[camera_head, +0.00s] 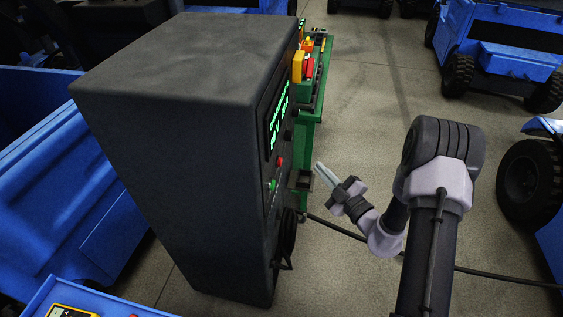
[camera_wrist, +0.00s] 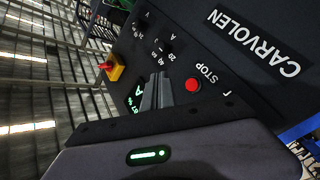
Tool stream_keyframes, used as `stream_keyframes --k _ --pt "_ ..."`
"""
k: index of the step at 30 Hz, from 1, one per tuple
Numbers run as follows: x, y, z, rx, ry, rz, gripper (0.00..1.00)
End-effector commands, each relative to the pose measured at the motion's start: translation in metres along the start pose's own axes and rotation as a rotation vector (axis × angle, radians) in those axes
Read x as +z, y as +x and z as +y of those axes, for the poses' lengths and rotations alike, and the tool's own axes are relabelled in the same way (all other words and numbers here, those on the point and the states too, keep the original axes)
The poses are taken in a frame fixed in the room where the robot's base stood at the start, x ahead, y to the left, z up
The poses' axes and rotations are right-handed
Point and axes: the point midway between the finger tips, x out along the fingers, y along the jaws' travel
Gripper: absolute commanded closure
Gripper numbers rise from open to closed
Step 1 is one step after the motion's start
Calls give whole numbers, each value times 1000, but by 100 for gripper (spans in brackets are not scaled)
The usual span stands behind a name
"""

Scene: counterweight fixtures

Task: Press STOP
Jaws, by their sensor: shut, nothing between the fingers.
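The red STOP button (camera_wrist: 194,85) is on the dark panel in the wrist view, with the word STOP printed beside it. In the head view a small red button (camera_head: 280,161) shows on the narrow side of the dark cabinet (camera_head: 180,130), above a green one (camera_head: 273,185). My gripper (camera_head: 319,168) is shut and empty, pointing at the cabinet's panel side with a gap between. In the wrist view its fingertips (camera_wrist: 158,76) appear to the left of the STOP button and do not cover it.
A green lit display (camera_head: 278,115) is on the cabinet panel. A red knob on a yellow base (camera_wrist: 111,67) shows in the wrist view. A green cart (camera_head: 310,100) stands behind the cabinet. A black cable (camera_head: 340,229) crosses the floor. Blue vehicles (camera_head: 500,50) stand right.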

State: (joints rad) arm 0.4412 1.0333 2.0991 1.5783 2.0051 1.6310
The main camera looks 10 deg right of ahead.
Motion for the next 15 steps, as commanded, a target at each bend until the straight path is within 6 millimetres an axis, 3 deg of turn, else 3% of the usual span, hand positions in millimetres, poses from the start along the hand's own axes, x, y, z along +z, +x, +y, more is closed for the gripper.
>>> stream_keyframes --k 15 --pt "-37 48 -35 -2 0 2 100"
